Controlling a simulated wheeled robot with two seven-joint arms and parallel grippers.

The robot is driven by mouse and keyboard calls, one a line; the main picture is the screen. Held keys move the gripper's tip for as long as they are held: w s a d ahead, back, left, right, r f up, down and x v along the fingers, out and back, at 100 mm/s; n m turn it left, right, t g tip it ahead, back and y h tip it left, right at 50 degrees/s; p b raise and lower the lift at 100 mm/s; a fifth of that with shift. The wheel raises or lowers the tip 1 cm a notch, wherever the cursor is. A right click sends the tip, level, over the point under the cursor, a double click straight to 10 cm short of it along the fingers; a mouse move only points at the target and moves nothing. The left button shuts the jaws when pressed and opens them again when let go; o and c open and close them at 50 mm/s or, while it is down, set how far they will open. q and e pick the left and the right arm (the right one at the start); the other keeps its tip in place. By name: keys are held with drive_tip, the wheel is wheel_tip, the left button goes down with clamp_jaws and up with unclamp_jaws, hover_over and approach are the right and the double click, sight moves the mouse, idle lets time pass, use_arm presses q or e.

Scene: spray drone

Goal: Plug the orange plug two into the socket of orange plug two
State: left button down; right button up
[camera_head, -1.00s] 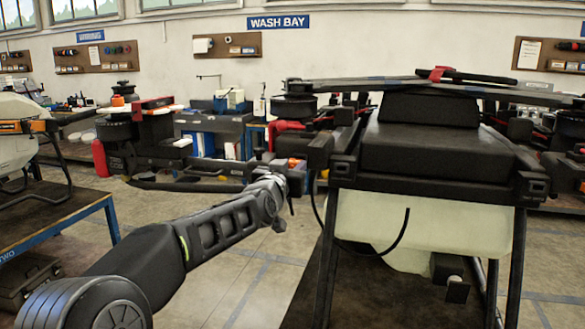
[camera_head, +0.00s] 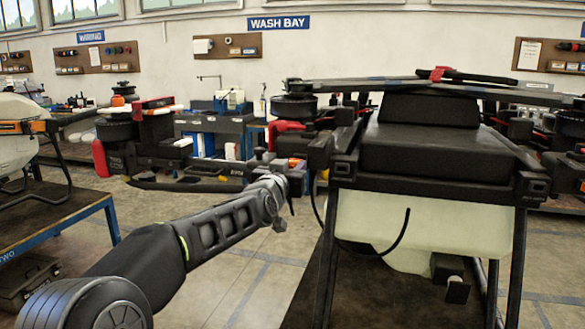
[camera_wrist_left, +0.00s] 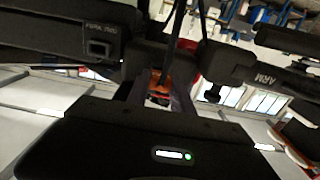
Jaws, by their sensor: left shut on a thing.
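My left gripper (camera_head: 288,178) reaches in from the left to the gap between the drone's left boom and its body frame. In the left wrist view its fingers (camera_wrist_left: 158,96) are shut on an orange plug (camera_wrist_left: 160,76), mostly hidden between them. A small orange patch also shows beside the gripper in the head view. The plug's socket cannot be made out clearly. In the wrist view, a dark bracket (camera_wrist_left: 68,36) with a small lettered plate lies on the left, and a boom marked "ARM" (camera_wrist_left: 265,78) lies on the right. My right gripper is not in view.
The drone body (camera_head: 430,150) stands on thin legs over a pale tank (camera_head: 430,225). A loose black cable (camera_head: 395,240) hangs in front of it. The left boom with its motor (camera_head: 117,130) sticks out leftward. A blue-edged table (camera_head: 60,225) stands at left.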

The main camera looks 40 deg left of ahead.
sight(293, 166)
use_arm(q)
drive_tip(key=shift+p+x, duration=0.35)
drive_tip(key=shift+x, duration=0.9)
drive_tip(key=c, duration=1)
unclamp_jaws()
drive_tip(key=shift+c, duration=0.2)
drive_tip(key=shift+s+d, duration=0.15)
drive_tip(key=shift+s, duration=0.35)
drive_tip(key=b+v, duration=0.2)
drive_tip(key=v, duration=0.5)
drive_tip(key=shift+w, duration=0.1)
